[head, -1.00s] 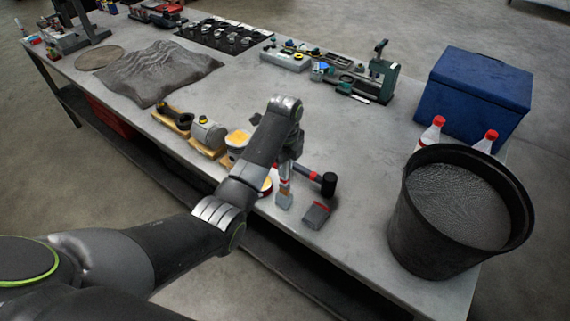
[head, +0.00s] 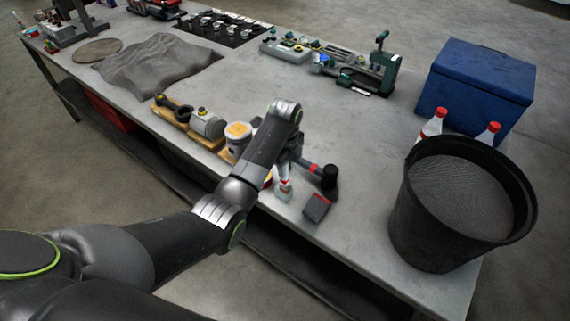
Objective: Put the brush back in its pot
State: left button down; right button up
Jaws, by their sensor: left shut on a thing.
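My left gripper (head: 288,166) points down over the near edge of the bench, partly hidden by its own wrist. It is shut on the brush (head: 284,187), whose lower end shows below the fingers, small and unclear. A small red-rimmed pot (head: 267,181) stands beside the brush, to its left, mostly hidden behind my left arm. I cannot tell whether the brush touches the pot or the bench. My right gripper is not in view.
A piston (head: 238,137) stands to the left. A large black bucket (head: 415,225) and red-capped bottles stand at right. The bench middle (head: 330,125) is clear.

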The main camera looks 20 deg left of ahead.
pick_arm(q)
jog(key=shift+f+b, duration=0.3)
jog(key=shift+f, duration=0.6)
jog(key=c, duration=1.3)
grip_release()
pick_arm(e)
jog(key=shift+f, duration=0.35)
pick_arm(q)
jog(key=shift+o, duration=0.2)
